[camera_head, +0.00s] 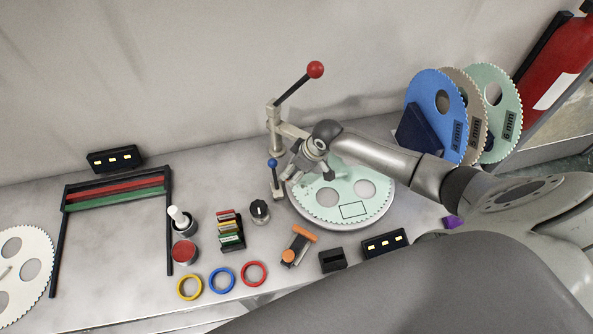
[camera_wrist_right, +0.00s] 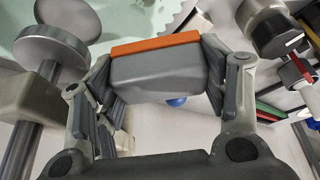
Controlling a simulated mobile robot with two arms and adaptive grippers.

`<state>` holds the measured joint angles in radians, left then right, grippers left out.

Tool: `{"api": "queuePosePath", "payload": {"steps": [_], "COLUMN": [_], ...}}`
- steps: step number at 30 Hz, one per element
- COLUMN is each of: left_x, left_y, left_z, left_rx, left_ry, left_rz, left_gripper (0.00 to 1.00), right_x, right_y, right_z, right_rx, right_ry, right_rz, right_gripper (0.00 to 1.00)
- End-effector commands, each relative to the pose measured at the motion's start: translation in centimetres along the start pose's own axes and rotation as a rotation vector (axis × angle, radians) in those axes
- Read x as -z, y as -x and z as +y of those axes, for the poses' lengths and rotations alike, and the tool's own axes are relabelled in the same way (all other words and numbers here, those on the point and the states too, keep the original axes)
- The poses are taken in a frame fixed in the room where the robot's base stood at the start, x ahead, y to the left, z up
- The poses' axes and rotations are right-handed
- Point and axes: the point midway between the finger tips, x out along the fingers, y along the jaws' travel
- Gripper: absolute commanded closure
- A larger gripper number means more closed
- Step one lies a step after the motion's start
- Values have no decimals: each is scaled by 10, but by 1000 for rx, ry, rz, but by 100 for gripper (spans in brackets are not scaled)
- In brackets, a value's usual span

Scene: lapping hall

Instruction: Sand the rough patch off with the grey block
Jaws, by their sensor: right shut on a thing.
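My right gripper (camera_head: 298,172) reaches in from the right, over the left edge of the pale green toothed disc (camera_head: 330,208). In the wrist view the right gripper (camera_wrist_right: 158,80) is shut on a grey block (camera_wrist_right: 155,78) with an orange strip along one face. The block is hidden or too small to make out in the head view. A dark outlined rectangle (camera_head: 354,210) lies on the disc's near side, apart from the gripper. I cannot tell any roughness inside it. Whether the block touches the disc is not clear. My left gripper is not in view.
A lever post with a red knob (camera_head: 315,70) stands behind the disc. Upright discs, the nearest blue (camera_head: 432,100), stand at the back right. In front are an orange-topped piece (camera_head: 301,235), a black box (camera_head: 332,260) and coloured rings (camera_head: 222,280). Left, a black frame (camera_head: 168,230) holds coloured bars.

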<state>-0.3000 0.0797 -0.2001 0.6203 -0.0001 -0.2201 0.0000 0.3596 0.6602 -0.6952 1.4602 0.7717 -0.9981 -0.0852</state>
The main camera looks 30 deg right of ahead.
Motion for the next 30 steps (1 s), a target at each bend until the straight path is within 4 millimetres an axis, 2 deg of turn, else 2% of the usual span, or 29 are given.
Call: {"api": "queuePosePath", "payload": {"steps": [11, 22, 30], "left_x": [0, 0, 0], "left_y": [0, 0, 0], "left_z": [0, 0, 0], "left_rx": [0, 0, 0], "left_ry": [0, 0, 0], "left_rz": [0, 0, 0], "left_gripper": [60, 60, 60], "right_x": [2, 12, 13], "right_y": [3, 28, 30], "right_z": [0, 1, 0], "right_rx": [0, -1, 0], "right_ry": [1, 1, 1], "right_rz": [2, 2, 1], "right_gripper": [52, 52, 52]}}
